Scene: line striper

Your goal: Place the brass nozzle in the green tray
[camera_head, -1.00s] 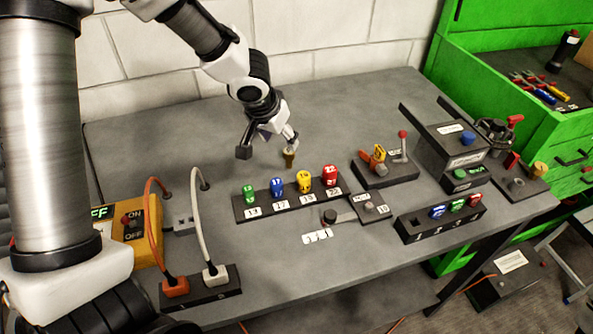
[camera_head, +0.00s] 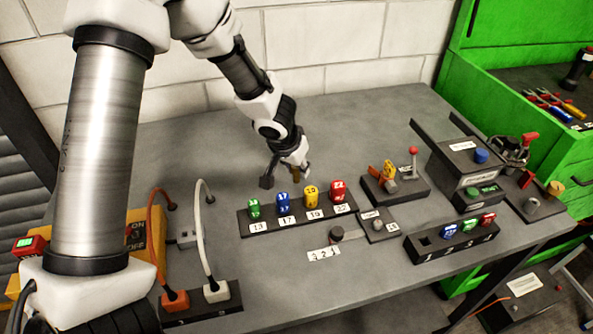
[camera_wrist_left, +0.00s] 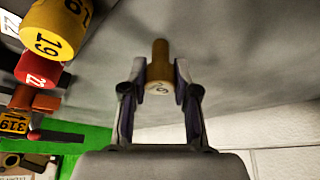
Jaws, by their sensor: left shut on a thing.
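My left gripper (camera_head: 292,172) is shut on a small brass cylinder, the brass nozzle (camera_head: 305,173). It is above the grey bench, just behind the rack of numbered plugs. I cannot make out a separate green tray. A green cabinet (camera_head: 465,75) stands at the right, with a dark surface holding tools. My right gripper is not in view.
The plug rack (camera_head: 300,218) holds green, blue, yellow and red plugs close in front of the gripper. Right of it are a lever block (camera_head: 395,187), a grey box (camera_head: 460,165) and a slotted block (camera_head: 455,240). Cables (camera_head: 203,235) rise at left. The bench behind is clear.

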